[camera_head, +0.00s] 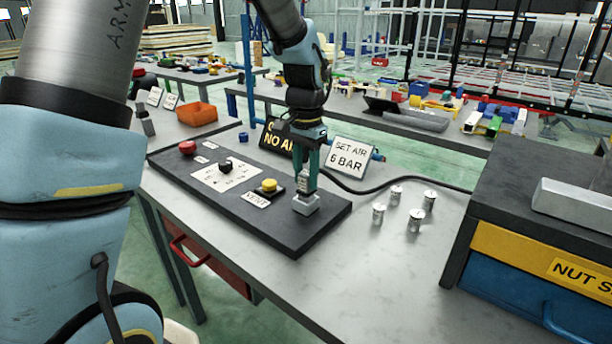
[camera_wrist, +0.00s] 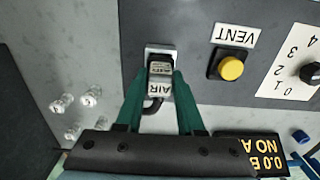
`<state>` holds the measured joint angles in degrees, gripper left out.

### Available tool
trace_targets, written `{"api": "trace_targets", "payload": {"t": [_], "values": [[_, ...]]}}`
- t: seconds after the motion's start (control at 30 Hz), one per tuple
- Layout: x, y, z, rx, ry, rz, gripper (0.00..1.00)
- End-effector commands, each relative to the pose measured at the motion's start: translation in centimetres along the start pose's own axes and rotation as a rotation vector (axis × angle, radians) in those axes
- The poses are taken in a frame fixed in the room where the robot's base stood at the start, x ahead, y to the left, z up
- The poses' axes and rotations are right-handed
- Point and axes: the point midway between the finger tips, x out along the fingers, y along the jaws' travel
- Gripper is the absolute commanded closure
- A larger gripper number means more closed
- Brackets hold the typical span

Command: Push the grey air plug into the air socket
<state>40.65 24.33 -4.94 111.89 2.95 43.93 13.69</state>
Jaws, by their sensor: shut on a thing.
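The grey air plug (camera_head: 306,181) is held upright between the green fingers of my gripper (camera_head: 308,174), directly over the air socket. The air socket (camera_head: 305,205) is a light grey block near the right end of the dark panel. In the wrist view, my gripper (camera_wrist: 162,78) has one finger on each side of the plug (camera_wrist: 160,70), and the socket (camera_wrist: 152,48) shows just beyond it. The plug's lower end meets or nearly meets the socket; how deep it sits cannot be told. A white AIR label (camera_wrist: 160,89) lies between the fingers.
The dark panel (camera_head: 325,222) carries a yellow VENT button (camera_head: 269,185), a black knob (camera_head: 226,167) and a red button (camera_head: 187,147). Behind stand a SET AIR 6 BAR sign (camera_head: 348,158) and a dark display (camera_head: 278,137).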

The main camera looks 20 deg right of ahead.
Motion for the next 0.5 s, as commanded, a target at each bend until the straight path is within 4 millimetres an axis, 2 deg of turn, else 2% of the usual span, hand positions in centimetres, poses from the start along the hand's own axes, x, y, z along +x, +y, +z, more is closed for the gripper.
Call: {"api": "trace_targets", "payload": {"t": [0.1,0.47,0.5], "values": [[0.83,0.02,0.02,0.0,0.0,0.0,1.0],[1.29,0.01,0.0,0.0,0.001,0.0,1.0],[1.23,0.01,0.01,0.0,0.001,0.0,0.59]]}}
